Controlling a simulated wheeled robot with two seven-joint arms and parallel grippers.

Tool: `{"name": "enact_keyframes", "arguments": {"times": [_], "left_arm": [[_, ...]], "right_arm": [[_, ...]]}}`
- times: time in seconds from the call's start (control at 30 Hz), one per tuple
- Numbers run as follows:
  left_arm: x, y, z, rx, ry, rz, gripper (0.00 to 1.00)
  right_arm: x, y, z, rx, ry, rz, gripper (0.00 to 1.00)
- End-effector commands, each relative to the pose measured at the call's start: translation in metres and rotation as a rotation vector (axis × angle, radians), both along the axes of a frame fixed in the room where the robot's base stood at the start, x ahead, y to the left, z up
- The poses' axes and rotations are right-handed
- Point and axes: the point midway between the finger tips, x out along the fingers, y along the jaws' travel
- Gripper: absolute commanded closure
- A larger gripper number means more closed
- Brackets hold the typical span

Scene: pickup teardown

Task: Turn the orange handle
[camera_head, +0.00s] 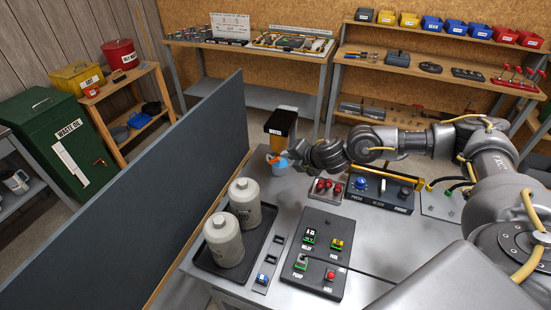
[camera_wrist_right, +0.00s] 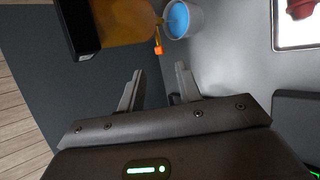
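A small orange handle (camera_wrist_right: 158,48) shows in the wrist view at the lower edge of an amber container with a black end (camera_wrist_right: 125,22). In the head view the handle (camera_head: 271,159) is small, below the amber and black container (camera_head: 281,124). A white cup with blue inside (camera_wrist_right: 182,19) is beside the handle; it also shows in the head view (camera_head: 279,169). My right gripper (camera_wrist_right: 159,69) is open and empty, with the handle just beyond the gap between its fingertips; they look apart from it. In the head view my right gripper (camera_head: 291,155) is beside the cup. My left gripper is not in view.
A dark upright panel (camera_head: 180,175) stands left of the bench. Two grey canisters (camera_head: 224,240) sit in a black tray. Button panels (camera_head: 318,255) and a control box (camera_head: 383,190) lie on the bench. Shelves stand behind.

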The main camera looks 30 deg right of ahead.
Motion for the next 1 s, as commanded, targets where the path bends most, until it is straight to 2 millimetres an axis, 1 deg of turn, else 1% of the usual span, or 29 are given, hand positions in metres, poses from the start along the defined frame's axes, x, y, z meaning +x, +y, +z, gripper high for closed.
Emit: {"name": "enact_keyframes", "arguments": {"times": [0.03,0.3,0.5,0.7,0.93,0.97,1.0], "left_arm": [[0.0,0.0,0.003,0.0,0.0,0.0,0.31],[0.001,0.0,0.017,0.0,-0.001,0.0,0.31],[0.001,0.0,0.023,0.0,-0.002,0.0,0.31],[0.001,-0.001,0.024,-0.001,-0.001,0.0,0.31],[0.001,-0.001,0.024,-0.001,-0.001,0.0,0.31],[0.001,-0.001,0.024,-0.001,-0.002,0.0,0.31],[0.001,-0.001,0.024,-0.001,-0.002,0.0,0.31]], "right_arm": [[0.006,0.003,-0.004,0.0,0.002,0.003,0.65],[0.045,0.01,-0.036,-0.001,0.002,-0.001,0.65],[0.064,0.014,-0.052,-0.001,0.001,0.0,0.65],[0.071,0.015,-0.059,-0.002,0.0,0.001,0.65],[0.072,0.015,-0.06,-0.001,0.0,0.001,0.65],[0.072,0.015,-0.06,-0.001,0.0,0.001,0.67],[0.072,0.015,-0.06,-0.001,0.0,0.001,0.72]]}}
